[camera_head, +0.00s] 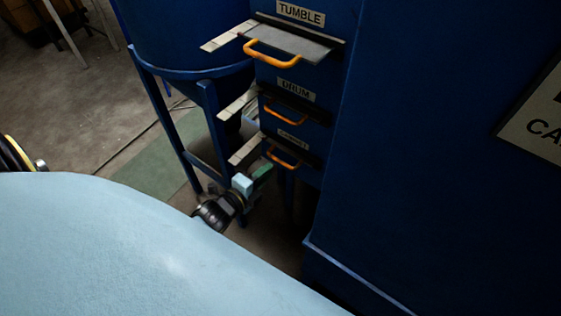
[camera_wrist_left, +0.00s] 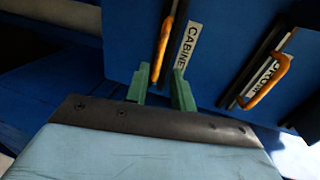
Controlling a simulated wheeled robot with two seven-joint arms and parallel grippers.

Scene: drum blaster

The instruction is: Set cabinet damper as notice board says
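The cabinet damper is the lowest of three on the blue panel; its orange handle (camera_head: 283,158) sits under a small label, close against the panel. In the left wrist view the cabinet handle (camera_wrist_left: 166,40) stands beside the CABINET label (camera_wrist_left: 188,46). My left gripper (camera_head: 264,172) is just below and left of this handle. In the wrist view its green fingers (camera_wrist_left: 162,90) are apart, with the handle's lower end near the gap; I cannot tell whether they touch it. The notice board's text is not readable here. My right gripper is out of view.
The TUMBLE damper (camera_head: 292,42) is pulled out, its grey plate showing. The DRUM damper handle (camera_head: 284,115) is close to the panel, between the other two. A blue stand (camera_head: 178,130) is at left. A partly cut-off sign (camera_head: 540,118) is at right.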

